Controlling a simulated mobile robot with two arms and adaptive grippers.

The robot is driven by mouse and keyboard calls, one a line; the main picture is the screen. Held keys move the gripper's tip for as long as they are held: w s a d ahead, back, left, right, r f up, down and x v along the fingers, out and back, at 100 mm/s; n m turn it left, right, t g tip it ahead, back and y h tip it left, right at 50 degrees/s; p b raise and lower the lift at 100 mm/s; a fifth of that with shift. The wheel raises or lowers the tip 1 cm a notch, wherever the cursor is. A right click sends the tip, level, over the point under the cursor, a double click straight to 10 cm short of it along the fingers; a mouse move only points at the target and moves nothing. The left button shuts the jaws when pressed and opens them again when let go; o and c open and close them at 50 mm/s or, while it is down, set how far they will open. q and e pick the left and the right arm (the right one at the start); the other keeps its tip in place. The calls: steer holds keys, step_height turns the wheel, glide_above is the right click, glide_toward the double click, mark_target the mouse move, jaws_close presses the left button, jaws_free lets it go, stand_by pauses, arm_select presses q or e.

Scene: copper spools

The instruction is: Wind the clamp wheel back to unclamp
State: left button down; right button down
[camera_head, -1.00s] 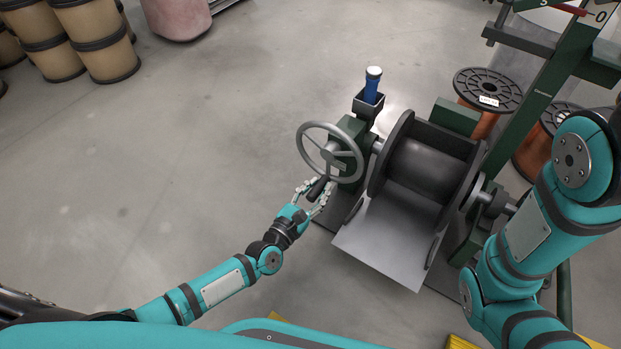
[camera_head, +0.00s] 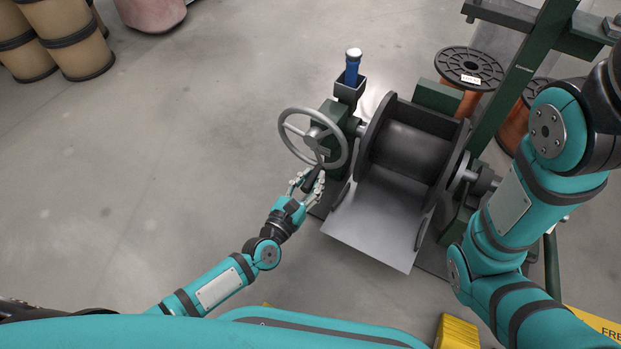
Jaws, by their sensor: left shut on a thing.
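The grey clamp wheel (camera_head: 284,124) stands on the left side of a dark green winding machine, facing left. A dark crank handle sits at the bottom of its rim. My left gripper (camera_head: 308,182) is shut on this handle, and its fingers hide part of it. A dark, bare spool or drum (camera_head: 405,150) sits on the machine to the right of the wheel. My right arm comes down the right side of the view, but its gripper is out of view.
A blue object with a white top (camera_head: 352,68) stands in a small holder behind the wheel. A grey sloping plate (camera_head: 375,220) lies before the drum. Copper spools (camera_head: 470,66) stand behind, and barrels (camera_head: 70,40) at upper left. The floor at left is clear.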

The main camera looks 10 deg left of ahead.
arm_select(q)
steer(key=c, duration=1.1)
jaws_free()
steer(key=shift+s+d+f, duration=0.15)
steer(key=shift+d+f, duration=0.05)
steer(key=shift+d, duration=0.05)
steer(key=shift+f, duration=0.1)
steer(key=shift+s+a+f, duration=0.1)
steer(key=shift+s+f, duration=0.05)
steer(key=shift+s, duration=0.35)
steer(key=v, duration=0.4)
steer(key=r+v, duration=0.1)
steer(key=v, duration=0.1)
steer(key=shift+s+a, duration=0.1)
steer(key=shift+a, duration=0.3)
